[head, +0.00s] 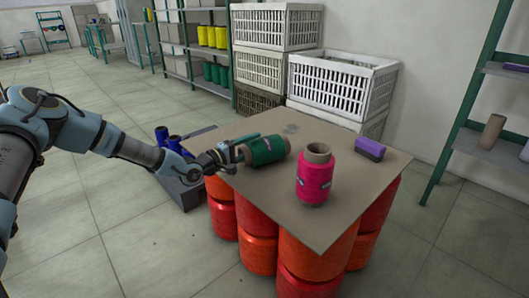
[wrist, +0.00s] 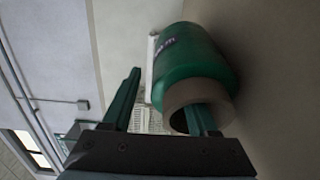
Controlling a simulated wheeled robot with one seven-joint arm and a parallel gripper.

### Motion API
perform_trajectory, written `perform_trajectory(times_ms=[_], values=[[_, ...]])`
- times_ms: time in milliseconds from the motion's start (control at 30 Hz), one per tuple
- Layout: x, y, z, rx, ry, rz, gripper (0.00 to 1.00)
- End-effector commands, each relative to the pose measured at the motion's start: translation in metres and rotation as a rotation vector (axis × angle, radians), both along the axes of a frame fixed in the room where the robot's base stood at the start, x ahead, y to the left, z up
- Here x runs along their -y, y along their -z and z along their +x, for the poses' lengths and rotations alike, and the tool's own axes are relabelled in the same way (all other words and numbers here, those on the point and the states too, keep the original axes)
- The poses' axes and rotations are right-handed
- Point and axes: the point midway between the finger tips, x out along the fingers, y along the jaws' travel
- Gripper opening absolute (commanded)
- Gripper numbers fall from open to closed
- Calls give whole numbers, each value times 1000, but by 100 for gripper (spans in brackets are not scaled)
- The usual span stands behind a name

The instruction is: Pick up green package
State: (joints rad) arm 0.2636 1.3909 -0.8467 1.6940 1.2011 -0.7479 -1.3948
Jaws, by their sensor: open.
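The green package (head: 265,149) is a bobbin of green yarn on a cardboard core, lying on its side on the brown board (head: 240,185). In the wrist view the green package (wrist: 190,62) shows its pale core end facing me. My gripper (head: 238,150) is at the left end of the package, coming from the left. In the wrist view my gripper (wrist: 166,95) is open: one finger stands left of the package, and the other overlaps the core's opening. That finger seems to reach into the core, but its tip is hidden. Nothing is clamped.
A pink bobbin (head: 314,178) stands upright right of the green one, with a purple block (head: 370,149) behind it. The board rests on several orange-red rolls (head: 308,259). White crates (head: 341,87) stand behind. Dark blue bobbins (head: 161,136) are left, beyond my arm.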

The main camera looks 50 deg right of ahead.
Motion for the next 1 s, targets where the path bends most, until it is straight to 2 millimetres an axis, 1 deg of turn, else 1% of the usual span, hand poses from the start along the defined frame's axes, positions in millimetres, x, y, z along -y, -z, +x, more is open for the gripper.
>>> perform_trajectory(times_ms=[33,133,233,433,900,967,1000], values=[[8,1,-1,1,0,0,59],[18,1,-2,1,0,0,59],[21,0,-1,1,-2,0,59],[21,0,-2,1,-1,1,58],[21,0,-2,1,-1,0,5],[21,0,-2,1,-1,0,0],[21,0,-2,1,-1,0,0]])
